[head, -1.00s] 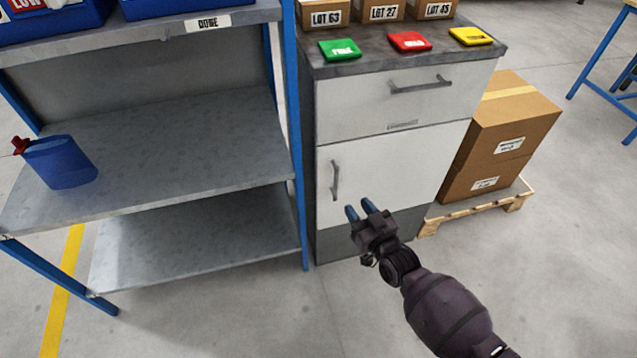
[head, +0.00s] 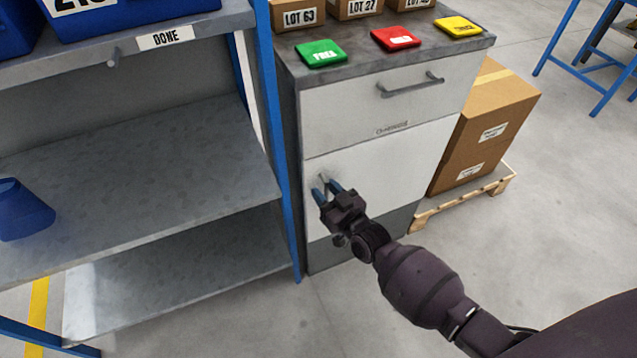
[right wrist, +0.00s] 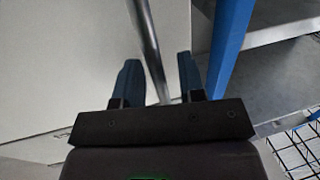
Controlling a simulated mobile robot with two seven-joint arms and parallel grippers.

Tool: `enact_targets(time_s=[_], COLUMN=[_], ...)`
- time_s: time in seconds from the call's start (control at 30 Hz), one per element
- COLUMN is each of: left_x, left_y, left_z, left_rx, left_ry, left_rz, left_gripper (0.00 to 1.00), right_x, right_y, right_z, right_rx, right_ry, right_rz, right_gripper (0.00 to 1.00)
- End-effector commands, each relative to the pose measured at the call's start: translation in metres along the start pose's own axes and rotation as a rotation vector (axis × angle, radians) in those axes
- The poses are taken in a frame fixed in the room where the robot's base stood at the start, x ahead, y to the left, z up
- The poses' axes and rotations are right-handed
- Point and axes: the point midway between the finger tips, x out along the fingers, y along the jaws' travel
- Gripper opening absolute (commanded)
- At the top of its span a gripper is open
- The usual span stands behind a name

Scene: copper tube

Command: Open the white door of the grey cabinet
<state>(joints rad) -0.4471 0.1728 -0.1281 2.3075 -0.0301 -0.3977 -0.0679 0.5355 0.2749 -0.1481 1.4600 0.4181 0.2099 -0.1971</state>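The grey cabinet (head: 292,222) stands right of the blue-framed shelf. Its white door (head: 390,165) is below a white drawer and looks closed. The door's upright metal handle (head: 323,181) is mostly hidden by my right gripper (head: 327,190) in the head view. In the right wrist view the handle (right wrist: 150,50) runs between the two blue fingers of my right gripper (right wrist: 158,85), with gaps at the sides. The right gripper is open around the handle. My left gripper is not in view.
A blue-framed shelf (head: 150,170) stands close on the left, with a blue container (head: 22,210) on it. Green, red and yellow cards lie on the cabinet top. The floor in front is clear.

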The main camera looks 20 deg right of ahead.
Motion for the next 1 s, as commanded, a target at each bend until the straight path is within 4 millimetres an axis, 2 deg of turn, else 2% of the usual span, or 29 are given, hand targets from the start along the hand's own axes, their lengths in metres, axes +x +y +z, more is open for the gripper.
enact_targets(time_s=[0.27,0.5,0.53,1.0], left_x=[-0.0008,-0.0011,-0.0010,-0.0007], left_y=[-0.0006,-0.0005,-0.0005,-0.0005], left_z=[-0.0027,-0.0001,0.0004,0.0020], left_rx=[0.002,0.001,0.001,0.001], left_ry=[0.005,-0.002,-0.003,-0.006], left_rz=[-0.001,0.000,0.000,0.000], left_gripper=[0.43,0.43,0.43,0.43], right_x=[0.0005,0.0003,0.0003,-0.0055], right_y=[0.0002,0.0002,0.0002,0.0025], right_z=[-0.0006,-0.0003,-0.0002,0.0001], right_rx=[0.000,0.000,0.000,-0.001], right_ry=[0.001,0.000,0.000,-0.001], right_rz=[0.001,0.001,0.001,-0.007], right_gripper=[0.36,0.01,0.00,0.00])
